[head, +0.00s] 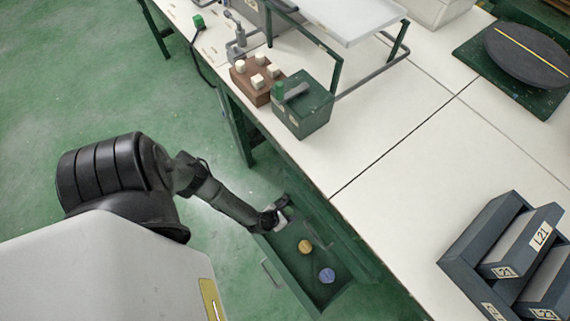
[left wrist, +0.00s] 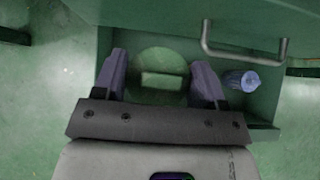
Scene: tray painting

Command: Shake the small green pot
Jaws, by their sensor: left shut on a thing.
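My left gripper (head: 281,210) is over the far end of the open green drawer (head: 292,262). In the left wrist view its two fingers (left wrist: 163,82) are shut on the small green pot (left wrist: 160,64), a round green thing with a pale rectangular mark. The gripper hides the pot in the head view, and I cannot tell its height above the drawer floor. My right gripper is in neither view.
An orange-topped pot (head: 305,246) and a blue-topped pot (head: 327,275) stand in the drawer. The drawer has a bar handle (left wrist: 244,52). On the white table (head: 400,160) are a green box (head: 303,112), a brown block with white knobs (head: 251,88) and dark labelled trays (head: 480,232).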

